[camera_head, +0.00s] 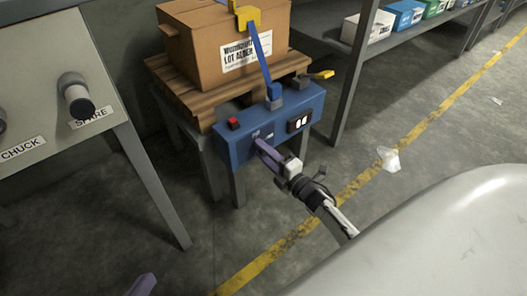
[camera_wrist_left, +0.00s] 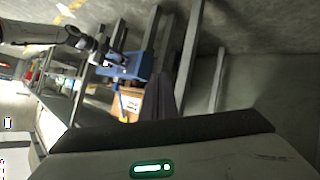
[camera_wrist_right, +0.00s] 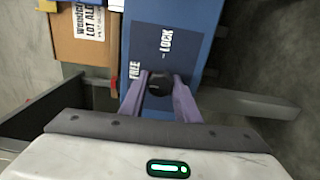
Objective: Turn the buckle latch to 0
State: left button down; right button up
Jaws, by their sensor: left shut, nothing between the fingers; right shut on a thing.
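A blue box unit (camera_head: 235,150) stands in front of a strapped carton. A dark round knob (camera_wrist_right: 160,85) on its face sits by the printed words FREE and LOCK; I take it as the buckle latch. My right gripper (camera_wrist_right: 160,92) has its purple fingers on both sides of the knob, shut on it. In the head view this gripper (camera_head: 260,145) hides the knob. The way the knob points is too dark to read. My left gripper (camera_head: 143,286) is shut and empty at the bottom edge, far from the unit; its fingers (camera_wrist_left: 167,95) show in the left wrist view.
A carton (camera_head: 205,45) sits on a wooden pallet (camera_head: 180,92), with a blue strap (camera_head: 260,55) over it. The unit has a red button (camera_head: 233,123) and a small display (camera_head: 298,122). A panel with dark knobs (camera_head: 76,95) stands left.

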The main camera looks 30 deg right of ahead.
jog(key=shift+s+f, duration=0.1)
jog(key=o, duration=1)
jog(key=shift+o, duration=0.2)
pick_arm(q)
jog(key=shift+r, duration=0.1)
jog(key=a+f+p, duration=0.1)
jog(key=f+g+y+p, duration=0.1)
jog(key=f+p, duration=0.1)
jog(key=shift+s+a+y, duration=0.15)
jog(key=shift+a+y, duration=0.15)
jog(key=shift+a, duration=0.05)
pick_arm(e)
jog(key=s, duration=1)
jog(key=shift+d, duration=0.45)
pick_arm(q)
jog(key=shift+r, duration=0.1)
pick_arm(e)
jog(key=shift+s, duration=0.1)
